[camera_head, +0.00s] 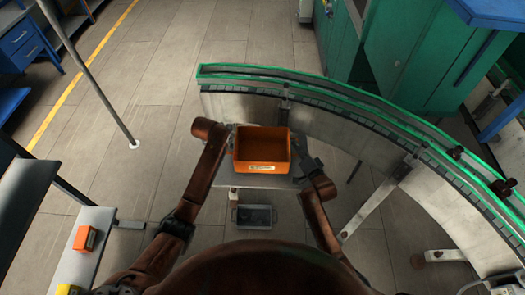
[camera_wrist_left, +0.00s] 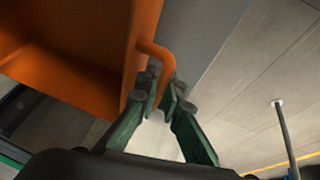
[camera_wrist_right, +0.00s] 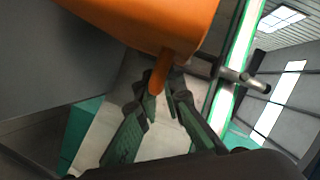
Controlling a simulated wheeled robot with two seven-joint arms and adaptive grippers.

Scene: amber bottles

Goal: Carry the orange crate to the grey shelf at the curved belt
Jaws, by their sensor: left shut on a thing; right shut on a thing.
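The orange crate (camera_head: 262,167) is upright in front of me, with a pale label on its near wall, and looks empty. My left gripper (camera_wrist_left: 167,92) is shut on the crate's handle at its left side. My right gripper (camera_wrist_right: 165,88) is shut on the opposite handle at its right side. The grey shelf (camera_head: 262,183) shows below the crate's near edge, close to the curved belt (camera_head: 335,90). The crate hides most of the shelf. I cannot tell whether the crate touches it or hangs just above it.
A grey bin (camera_head: 254,216) sits low below the shelf. A thin metal post (camera_head: 95,80) stands at the left. A side shelf (camera_head: 78,262) at lower left holds a small orange box (camera_head: 87,239). Green cabinets (camera_head: 410,50) stand behind the belt. Open floor lies at left.

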